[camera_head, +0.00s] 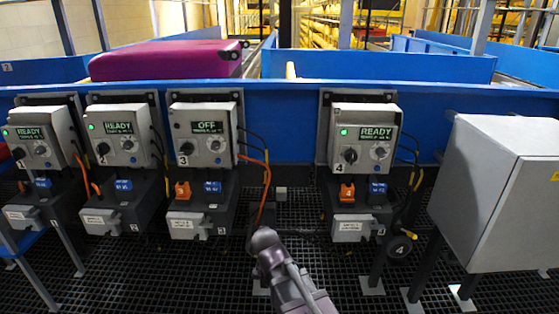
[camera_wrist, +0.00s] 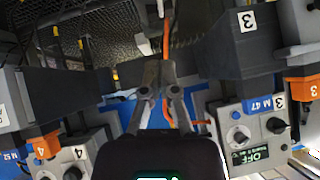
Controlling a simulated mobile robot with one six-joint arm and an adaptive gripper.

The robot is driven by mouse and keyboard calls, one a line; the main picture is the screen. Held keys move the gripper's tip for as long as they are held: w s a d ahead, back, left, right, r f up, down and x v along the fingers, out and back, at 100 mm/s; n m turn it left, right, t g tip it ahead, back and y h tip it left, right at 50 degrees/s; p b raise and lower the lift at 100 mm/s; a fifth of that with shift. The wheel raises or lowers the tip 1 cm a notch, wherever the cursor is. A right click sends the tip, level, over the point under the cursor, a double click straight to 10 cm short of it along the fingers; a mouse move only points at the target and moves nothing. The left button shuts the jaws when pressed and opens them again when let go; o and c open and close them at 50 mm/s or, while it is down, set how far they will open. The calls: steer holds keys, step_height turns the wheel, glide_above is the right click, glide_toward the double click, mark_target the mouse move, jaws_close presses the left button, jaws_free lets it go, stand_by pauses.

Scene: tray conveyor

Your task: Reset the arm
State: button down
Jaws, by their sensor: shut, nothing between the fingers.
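My gripper (camera_wrist: 158,74) shows in the wrist view with its two fingers together and nothing between them. It is between control unit 3 (camera_wrist: 250,125) on the right and control unit 4 (camera_wrist: 75,155) on the left, which appear upside down there. In the head view, my arm reaches up from the bottom centre, in the gap between unit 3 (camera_head: 203,131) and unit 4 (camera_head: 366,138). My fingers cannot be made out in that view. Unit 3's display reads OFF; unit 4's reads READY with a green light.
Two more units reading READY, one (camera_head: 118,133) marked 2, stand at left. A grey cabinet (camera_head: 490,190) stands at right. Orange cable (camera_head: 266,185) hangs beside unit 3, near my arm. A blue conveyor wall (camera_head: 285,115) runs behind; a magenta case (camera_head: 165,62) lies beyond it.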

steer(key=s+d+f+g+h, duration=0.1)
steer(key=s+d+f+g, duration=0.2)
steer(key=d, duration=0.6)
steer(key=s+d+f+g, duration=0.1)
steer(key=s+d+g, duration=0.2)
steer(key=s+d, duration=0.4)
steer(key=s+d+f+g+h, duration=0.1)
steer(key=s+d+f+g, duration=0.15)
steer(key=d, duration=0.75)
step_height(320, 180, up, 33)
steer(key=p, duration=3.2)
steer(key=shift+s+a+n+g, duration=0.2)
steer(key=shift+n+g, duration=0.1)
steer(key=shift+g, duration=0.15)
steer(key=shift+d+f, duration=0.1)
steer(key=shift+s, duration=0.1)
